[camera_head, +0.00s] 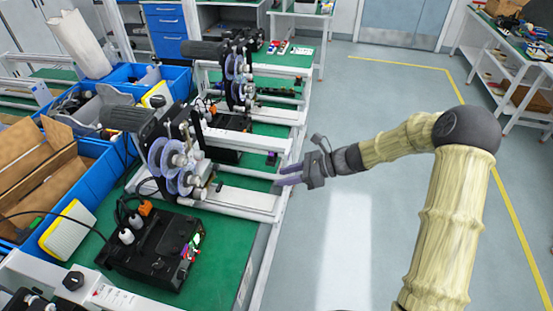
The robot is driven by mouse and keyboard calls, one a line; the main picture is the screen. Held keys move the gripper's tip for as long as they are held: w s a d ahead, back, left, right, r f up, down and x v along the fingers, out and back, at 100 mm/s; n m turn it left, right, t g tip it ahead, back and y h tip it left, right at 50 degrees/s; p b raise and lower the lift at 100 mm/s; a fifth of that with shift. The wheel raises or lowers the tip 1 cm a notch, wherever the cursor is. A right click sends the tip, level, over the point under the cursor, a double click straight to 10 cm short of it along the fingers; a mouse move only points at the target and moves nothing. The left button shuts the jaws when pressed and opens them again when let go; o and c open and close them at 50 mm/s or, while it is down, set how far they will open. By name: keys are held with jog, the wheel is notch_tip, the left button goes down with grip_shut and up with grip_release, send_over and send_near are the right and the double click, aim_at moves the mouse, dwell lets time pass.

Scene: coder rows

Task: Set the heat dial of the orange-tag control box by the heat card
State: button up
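A black control box (152,252) sits on the green bench top at the lower left, with an orange piece (146,208) at its back. Small coloured parts show at its right side; I cannot make out a heat dial there. Another dark box (226,148) stands farther back, partly hidden by the machine frame. I cannot pick out a heat card. My gripper (281,176) is beyond the near control box and to its right, by the bench's right edge. Its two fingers point left, look apart, and hold nothing visible.
Coder machines with clear purple reels (172,165) and white rails (235,202) stand along the bench. Blue bins (100,190) with cardboard line its left side. A black knob (73,281) is on a white unit at the front left. The floor at right is clear.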

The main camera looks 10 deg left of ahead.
jog(key=s+d+f+n+t+h+b, duration=0.1)
jog(key=s+d+f+n+h+b, duration=0.5)
jog(key=s+d+n+b, duration=0.2)
jog(key=s+d+f+n+t+h+b, duration=0.2)
jog(key=s+d+f+n+h+b, duration=0.4)
jog(key=s+d+n+b, duration=0.3)
jog(key=shift+s+d+n+t+h, duration=0.4)
jog(key=shift+s+d+n, duration=0.7)
jog(key=shift+d, duration=1.05)
jog(key=shift+s, duration=0.15)
